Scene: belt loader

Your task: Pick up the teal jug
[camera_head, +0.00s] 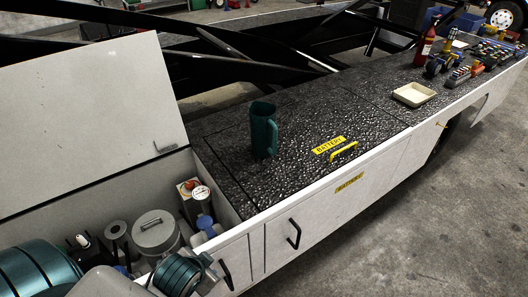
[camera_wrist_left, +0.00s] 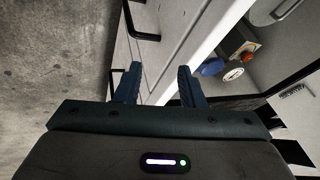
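The jug is not in the left wrist view. Parts of my left arm show at the bottom left of the head view, well below and left of the jug. My right gripper is in neither view.
A raised white lid (camera_head: 85,120) stands left of an open compartment with a grey canister (camera_head: 156,234) and a gauge (camera_head: 200,192). A yellow handle (camera_head: 343,151) lies right of the jug. Farther right are a cream tray (camera_head: 414,94) and a red bottle (camera_head: 425,47).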

